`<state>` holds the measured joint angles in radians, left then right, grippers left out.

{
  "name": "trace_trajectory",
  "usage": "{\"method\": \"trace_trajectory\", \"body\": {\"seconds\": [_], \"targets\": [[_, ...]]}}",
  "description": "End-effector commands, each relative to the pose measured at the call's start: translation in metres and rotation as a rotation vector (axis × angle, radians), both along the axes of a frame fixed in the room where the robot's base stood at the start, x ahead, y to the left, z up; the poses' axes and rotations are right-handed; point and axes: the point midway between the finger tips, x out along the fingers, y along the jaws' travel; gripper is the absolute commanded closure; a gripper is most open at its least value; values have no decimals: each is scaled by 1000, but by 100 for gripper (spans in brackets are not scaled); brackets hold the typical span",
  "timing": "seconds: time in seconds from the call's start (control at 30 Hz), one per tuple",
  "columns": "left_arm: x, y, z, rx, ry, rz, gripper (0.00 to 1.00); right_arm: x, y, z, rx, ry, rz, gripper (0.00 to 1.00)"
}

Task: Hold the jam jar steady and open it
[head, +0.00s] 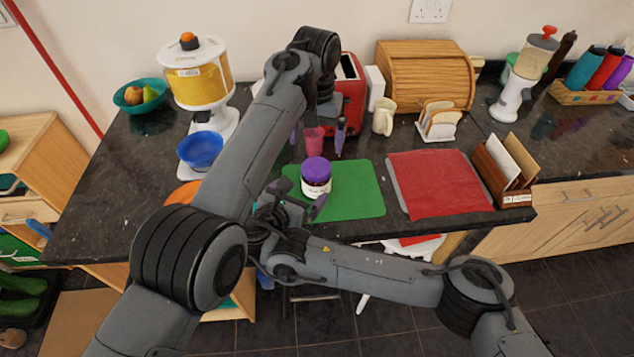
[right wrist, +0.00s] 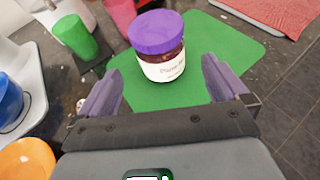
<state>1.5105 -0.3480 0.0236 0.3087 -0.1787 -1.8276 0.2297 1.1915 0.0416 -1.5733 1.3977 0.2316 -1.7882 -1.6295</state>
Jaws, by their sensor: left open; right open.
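The jam jar (head: 316,186) stands upright on the green mat (head: 358,197), with its purple lid (head: 316,168) on. My right gripper (head: 300,197) is open and low, just in front of the jar. In the right wrist view the jar (right wrist: 164,68) shows beyond and between the spread purple fingers (right wrist: 163,90), with no visible contact. My left gripper (head: 316,145) is open and points down behind the jar, its two fingers apart. A pink cup (head: 314,141) shows between those fingers; I cannot tell how near they are to it.
A red cloth (head: 438,183) lies right of the mat. A blue bowl (head: 201,150) and a white-and-yellow appliance (head: 197,85) stand at left. A cream mug (head: 384,116), a toast rack (head: 438,122) and a red toaster (head: 350,100) stand behind. The mat right of the jar is clear.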

Motion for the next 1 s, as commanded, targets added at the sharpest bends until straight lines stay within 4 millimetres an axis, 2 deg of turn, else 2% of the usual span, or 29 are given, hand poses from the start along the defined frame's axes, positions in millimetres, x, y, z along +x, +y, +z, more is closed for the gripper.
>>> {"method": "trace_trajectory", "body": {"seconds": [0.2,0.43,0.6,0.93,0.97,1.0], "targets": [[0,0,0,-1,-1,-1,3,29,-15,-15,0,2,-3,0],[0,0,-1,-1,-1,-1,3,51,-26,-25,1,2,-1,0],[0,0,0,-1,-1,-1,3,60,-30,-29,2,1,0,0],[0,0,-1,-1,-1,-1,3,61,-31,-29,2,1,1,0],[0,0,-1,-1,-1,-1,3,61,-31,-29,2,1,1,2],[0,0,-1,-1,-1,-1,3,61,-31,-29,2,1,1,8]]}}
